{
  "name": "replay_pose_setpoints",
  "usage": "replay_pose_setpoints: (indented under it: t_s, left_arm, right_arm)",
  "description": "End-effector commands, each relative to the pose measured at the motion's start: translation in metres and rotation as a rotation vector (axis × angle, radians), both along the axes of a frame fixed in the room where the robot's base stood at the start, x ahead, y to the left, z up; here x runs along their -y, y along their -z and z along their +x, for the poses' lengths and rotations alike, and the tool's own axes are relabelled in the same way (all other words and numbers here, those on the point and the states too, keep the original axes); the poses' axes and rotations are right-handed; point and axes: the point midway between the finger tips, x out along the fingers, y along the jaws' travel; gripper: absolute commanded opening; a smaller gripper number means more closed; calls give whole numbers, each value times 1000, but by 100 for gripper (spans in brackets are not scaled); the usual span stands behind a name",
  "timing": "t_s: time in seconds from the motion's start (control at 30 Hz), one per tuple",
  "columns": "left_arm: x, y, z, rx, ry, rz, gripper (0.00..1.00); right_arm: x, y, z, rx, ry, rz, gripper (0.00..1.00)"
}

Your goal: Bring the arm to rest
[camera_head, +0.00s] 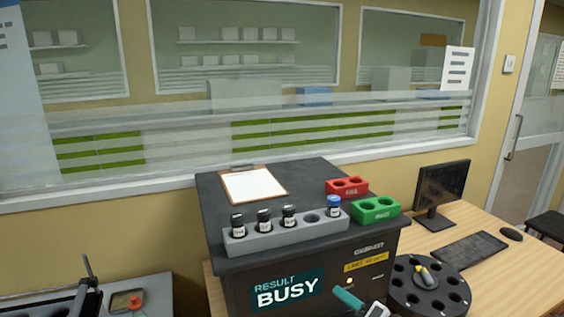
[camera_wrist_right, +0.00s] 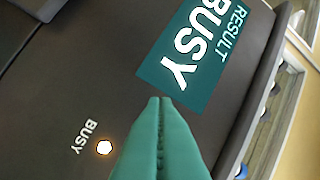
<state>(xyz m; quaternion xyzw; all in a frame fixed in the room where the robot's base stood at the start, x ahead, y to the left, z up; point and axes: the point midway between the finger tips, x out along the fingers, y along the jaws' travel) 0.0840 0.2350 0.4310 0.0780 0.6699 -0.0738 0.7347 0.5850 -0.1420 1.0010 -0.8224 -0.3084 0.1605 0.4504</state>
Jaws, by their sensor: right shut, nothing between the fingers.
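My right gripper (camera_head: 350,299) has green fingers and shows low in the head view, in front of the dark analyzer (camera_head: 225,195). Its fingers are shut together and empty. In the right wrist view the closed fingertips (camera_wrist_right: 160,100) point at the analyzer's front panel, beside the "RESULT BUSY" sign (camera_wrist_right: 205,50) and a lit busy lamp (camera_wrist_right: 104,147). I cannot tell whether they touch the panel. My left gripper is not in view.
On the analyzer are a grey rack (camera_head: 270,238) with several vials, a clipboard (camera_head: 253,185), a red block (camera_head: 347,187) and a green block (camera_head: 375,209). A black carousel (camera_head: 428,289), keyboard (camera_head: 469,250) and monitor (camera_head: 441,188) stand on the table at right.

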Motion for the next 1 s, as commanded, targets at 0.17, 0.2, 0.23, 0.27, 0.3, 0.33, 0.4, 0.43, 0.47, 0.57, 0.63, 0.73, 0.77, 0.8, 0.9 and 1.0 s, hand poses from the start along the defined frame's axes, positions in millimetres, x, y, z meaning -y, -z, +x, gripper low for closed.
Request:
replay_pose_setpoints:
  t_s: [0.17, 0.2, 0.23, 0.27, 0.3, 0.33, 0.4, 0.43, 0.47, 0.57, 0.63, 0.73, 0.77, 0.8, 0.9, 1.0]
  left_arm:
    - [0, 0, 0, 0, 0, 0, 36]
    - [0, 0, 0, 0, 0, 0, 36]
    - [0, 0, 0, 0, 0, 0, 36]
    - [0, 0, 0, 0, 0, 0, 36]
    - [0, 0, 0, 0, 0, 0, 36]
    - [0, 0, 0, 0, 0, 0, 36]
    - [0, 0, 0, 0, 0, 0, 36]
    - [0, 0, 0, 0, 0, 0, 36]
    - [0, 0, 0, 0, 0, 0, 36]
    - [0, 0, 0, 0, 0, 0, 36]
    - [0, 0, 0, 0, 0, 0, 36]
    - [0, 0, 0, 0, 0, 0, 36]
    - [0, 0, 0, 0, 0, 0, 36]
    - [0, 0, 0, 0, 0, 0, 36]
    - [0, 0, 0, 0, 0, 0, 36]
    - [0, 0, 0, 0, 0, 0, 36]
  right_arm:
    - [36, -41, -22, 26, 245, 446, 0]
    - [48, -44, -27, 15, 306, 546, 0]
    - [58, -45, -32, 0, 354, 620, 0]
    - [68, -45, -36, -17, 404, 692, 0]
    - [80, -42, -43, -47, 469, 786, 0]
    - [90, -38, -49, -73, 520, 854, 0]
    - [110, -24, -64, -150, 641, 1007, 0]
    - [117, -16, -71, -191, 694, 1068, 0]
    - [124, -6, -79, -235, 748, 1127, 0]
    - [137, 30, -109, -407, 933, 1299, 0]
    - [139, 58, -135, -551, 1064, 1393, 0]
    - [131, 92, -174, -759, 1226, 1479, 0]
    - [127, 100, -185, -817, 1268, 1493, 0]
    - [122, 109, -199, -890, 1317, 1506, 0]
    - [108, 126, -232, -1054, 1420, 1516, 0]
    - [94, 137, -262, -1202, 1505, 1506, 0]
